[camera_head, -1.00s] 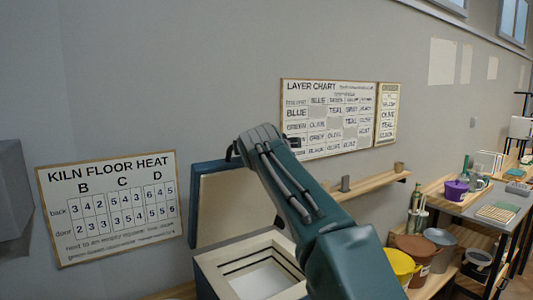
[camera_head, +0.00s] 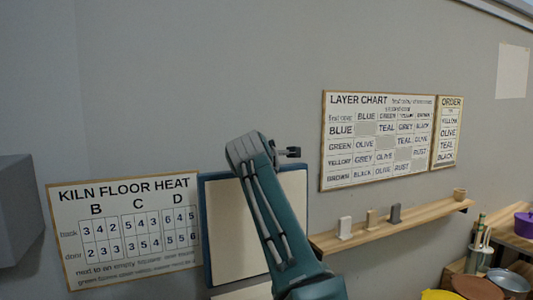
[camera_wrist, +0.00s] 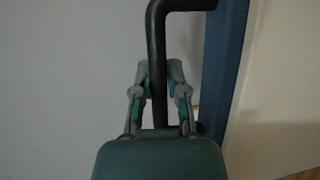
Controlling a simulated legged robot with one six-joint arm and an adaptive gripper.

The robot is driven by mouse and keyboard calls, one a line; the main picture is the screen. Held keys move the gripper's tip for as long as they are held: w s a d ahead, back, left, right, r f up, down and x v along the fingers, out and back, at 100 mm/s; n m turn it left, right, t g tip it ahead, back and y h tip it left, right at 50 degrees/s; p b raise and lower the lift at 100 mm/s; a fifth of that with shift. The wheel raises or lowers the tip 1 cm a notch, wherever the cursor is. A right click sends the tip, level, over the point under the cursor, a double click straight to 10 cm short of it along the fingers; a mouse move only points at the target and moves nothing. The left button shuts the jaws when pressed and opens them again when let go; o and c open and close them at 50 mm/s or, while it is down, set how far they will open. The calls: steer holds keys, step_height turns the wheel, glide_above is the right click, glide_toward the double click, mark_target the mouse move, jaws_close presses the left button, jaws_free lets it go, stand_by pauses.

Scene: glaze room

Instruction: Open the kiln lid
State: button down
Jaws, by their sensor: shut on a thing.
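The kiln lid (camera_head: 290,205) stands up near the wall, its cream inner face and blue edge showing behind my arm. In the wrist view the lid's blue edge (camera_wrist: 230,70) and pale inner face run down the right side. The black bent handle (camera_wrist: 157,60) passes between my gripper's fingers (camera_wrist: 160,85), which are shut on it. In the head view the fingers and handle cannot be made out past my arm. Only a pale strip of the kiln body (camera_head: 243,293) shows at the bottom edge; its opening is out of view.
The kiln floor heat chart (camera_head: 125,230) hangs left of the lid. The layer chart (camera_head: 376,140) and order chart (camera_head: 448,132) hang at right, above a wooden shelf (camera_head: 425,213) with small pieces. Buckets (camera_head: 508,281) stand at the lower right. A grey box (camera_head: 18,210) is at far left.

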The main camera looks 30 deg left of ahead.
steer(key=shift+w+a+f, duration=0.35)
steer(key=shift+a+f, duration=0.05)
steer(key=shift+a, duration=0.3)
steer(key=c, duration=0.6)
jaws_free()
steer(key=shift+c, duration=0.2)
steer(key=shift+r, duration=0.2)
